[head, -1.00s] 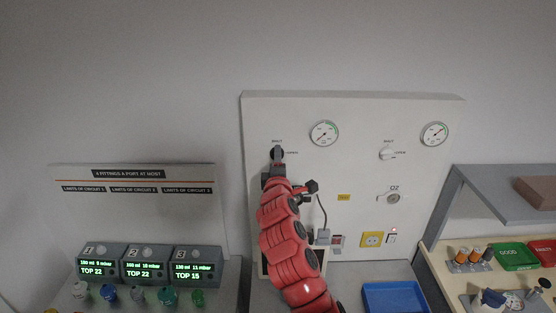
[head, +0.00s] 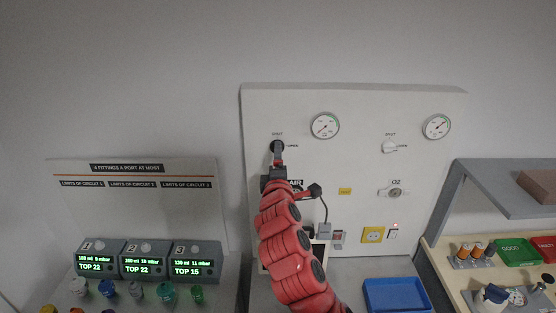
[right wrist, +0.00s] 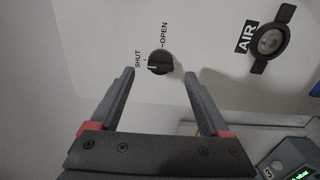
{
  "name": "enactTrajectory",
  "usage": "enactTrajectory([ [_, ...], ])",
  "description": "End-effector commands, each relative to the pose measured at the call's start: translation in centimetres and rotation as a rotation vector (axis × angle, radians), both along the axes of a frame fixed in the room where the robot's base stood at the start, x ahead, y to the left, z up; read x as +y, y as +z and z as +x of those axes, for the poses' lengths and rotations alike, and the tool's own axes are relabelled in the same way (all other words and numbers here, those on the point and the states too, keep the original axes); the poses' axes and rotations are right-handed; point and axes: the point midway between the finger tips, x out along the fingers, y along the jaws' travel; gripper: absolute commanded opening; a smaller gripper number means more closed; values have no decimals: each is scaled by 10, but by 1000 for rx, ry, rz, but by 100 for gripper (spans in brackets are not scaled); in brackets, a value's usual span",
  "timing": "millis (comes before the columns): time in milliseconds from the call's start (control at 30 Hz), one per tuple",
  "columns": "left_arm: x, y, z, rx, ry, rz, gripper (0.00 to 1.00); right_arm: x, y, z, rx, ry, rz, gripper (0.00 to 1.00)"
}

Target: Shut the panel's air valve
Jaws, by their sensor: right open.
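The air valve's black knob (right wrist: 160,63) is on the white wall panel (head: 350,110), between the SHUT and OPEN labels. In the right wrist view its white mark points to the left, toward the SHUT side. The knob also shows at the panel's upper left in the head view (head: 277,145). My right gripper (right wrist: 160,72) is open, with one finger on each side of the knob and a visible gap to both. It holds nothing. In the head view the gripper (head: 278,160) partly covers the area below the knob. My left gripper is not in view.
The round AIR outlet (right wrist: 270,40) is beside the knob. A second, white valve knob (head: 389,147) and the O2 outlet (head: 393,193) are at the panel's right. Two gauges (head: 325,125) sit above. A blue tray (head: 395,296) and ventilator units (head: 145,262) stand below.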

Motion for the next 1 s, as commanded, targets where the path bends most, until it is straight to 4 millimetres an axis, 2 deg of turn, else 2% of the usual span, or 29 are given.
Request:
enactTrajectory([
  [33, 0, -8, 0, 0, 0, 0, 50, 0, -4, -9, -3, 1, -2, 80],
  [600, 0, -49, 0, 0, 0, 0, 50, 0, -4, -109, 0, 0, -1, 80],
  [800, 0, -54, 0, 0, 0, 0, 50, 0, -3, -127, 3, 0, -1, 80],
  [1000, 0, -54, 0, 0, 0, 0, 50, 0, -2, -131, 2, 1, -2, 80],
])
